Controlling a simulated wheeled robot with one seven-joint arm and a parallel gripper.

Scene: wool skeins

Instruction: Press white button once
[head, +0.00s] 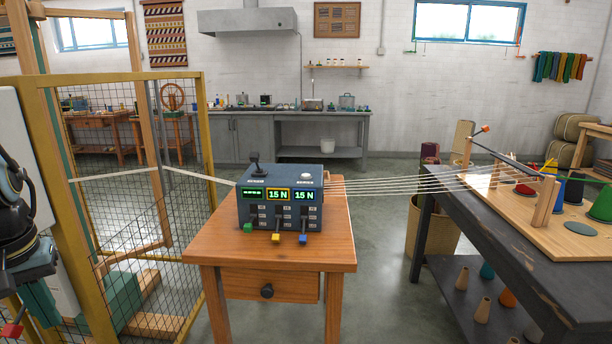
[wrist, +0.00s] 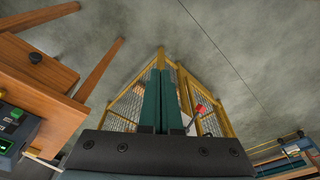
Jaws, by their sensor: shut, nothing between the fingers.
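A blue-grey control box (head: 281,200) stands on a small wooden table. The white button (head: 306,175) is a small round cap on the right of the box's top face. A black joystick (head: 256,160) stands at the left of that top face. Part of the box also shows at the left edge in the wrist view (wrist: 12,135), but the white button is out of that view. My gripper (wrist: 158,72) has two teal fingers held together with nothing between them. It points towards the floor and the yellow mesh frame, apart from the box.
The wooden table (head: 269,250) has one drawer. Pale yarn strands (head: 400,184) run right from the box to a pegged board (head: 520,210) on a dark bench. A yellow mesh frame (head: 125,200) stands left of the table. The floor in front of the dark bench is open.

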